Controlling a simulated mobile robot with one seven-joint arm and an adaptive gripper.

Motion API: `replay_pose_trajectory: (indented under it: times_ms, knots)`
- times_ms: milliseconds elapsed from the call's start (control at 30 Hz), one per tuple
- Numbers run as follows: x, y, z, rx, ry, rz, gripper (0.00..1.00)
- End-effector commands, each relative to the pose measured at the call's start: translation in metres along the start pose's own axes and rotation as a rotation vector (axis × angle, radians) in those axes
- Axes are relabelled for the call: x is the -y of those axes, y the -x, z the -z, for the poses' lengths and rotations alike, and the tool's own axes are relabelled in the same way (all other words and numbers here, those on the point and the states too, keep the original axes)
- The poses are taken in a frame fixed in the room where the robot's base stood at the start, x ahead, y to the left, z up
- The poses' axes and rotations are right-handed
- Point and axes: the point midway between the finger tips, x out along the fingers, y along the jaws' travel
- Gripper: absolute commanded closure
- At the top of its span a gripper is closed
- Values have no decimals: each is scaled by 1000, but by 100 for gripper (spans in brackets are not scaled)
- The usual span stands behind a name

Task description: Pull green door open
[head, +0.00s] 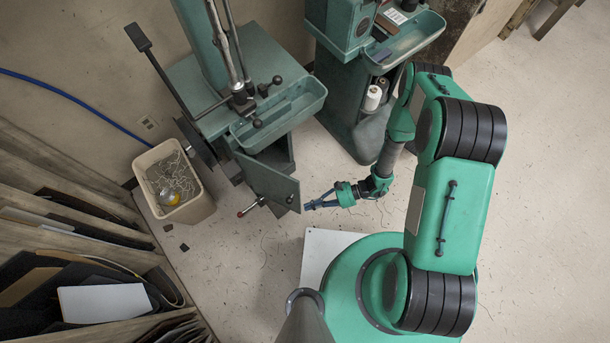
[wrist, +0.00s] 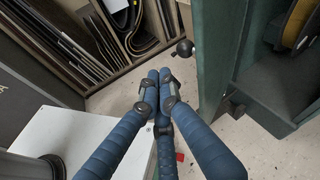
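The green door (head: 270,186) is on the lower front of the left green machine in the head view. It stands ajar, angled out from the cabinet. In the wrist view the door (wrist: 217,55) is upright right of centre, with a dark ball knob (wrist: 185,48) on its left side. The cabinet inside shows to its right. My gripper (head: 307,206) is just right of the door in the head view, apart from it. Its blue fingers look spread there and hold nothing. In the wrist view the two upper finger tips (wrist: 157,75) lie side by side, left of and below the knob.
A waste bin (head: 150,180) stands left of the machine. Racks of sheets (head: 105,303) line the left wall. A second green machine (head: 350,95) stands behind my arm. A red-tipped lever (head: 249,208) sticks out near the door. Floor below the door is mostly clear.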

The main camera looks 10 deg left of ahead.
Motion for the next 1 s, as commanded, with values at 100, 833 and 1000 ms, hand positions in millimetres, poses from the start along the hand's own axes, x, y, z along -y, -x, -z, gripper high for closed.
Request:
replay_pose_trajectory:
  times_ms: [100, 833, 1000]
  knots:
    - [10, 22, 13, -17, 75, -6, 100]
    - [138, 141, -2, 228, 1049, 204, 100]
    - [145, 149, -6, 249, 1119, 225, 100]
